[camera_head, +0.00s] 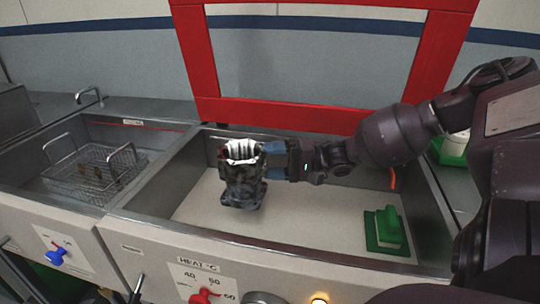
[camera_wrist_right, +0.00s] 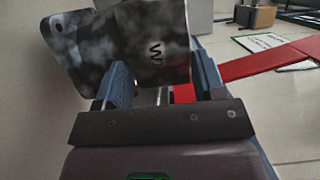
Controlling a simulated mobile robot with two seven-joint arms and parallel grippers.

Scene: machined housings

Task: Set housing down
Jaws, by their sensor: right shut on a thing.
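The housing (camera_head: 242,180) is a dark, mottled metal part with a bright, ridged top. It is upright in or just above the middle basin (camera_head: 300,228); I cannot tell whether its base touches the basin floor. My right gripper (camera_head: 268,160) comes in from the right with blue fingers and is shut on the housing's upper right side. In the right wrist view, the housing (camera_wrist_right: 130,45) shows close up between the blue fingers (camera_wrist_right: 160,85), with a dark letter mark on its face. My left gripper is not in view.
A green and white block (camera_head: 385,230) lies at the basin's right end. A wire basket (camera_head: 97,173) sits in the left basin. A red frame (camera_head: 300,115) stands behind. The front panel has a blue knob (camera_head: 56,256) and a red knob (camera_head: 204,296). The basin floor between housing and block is clear.

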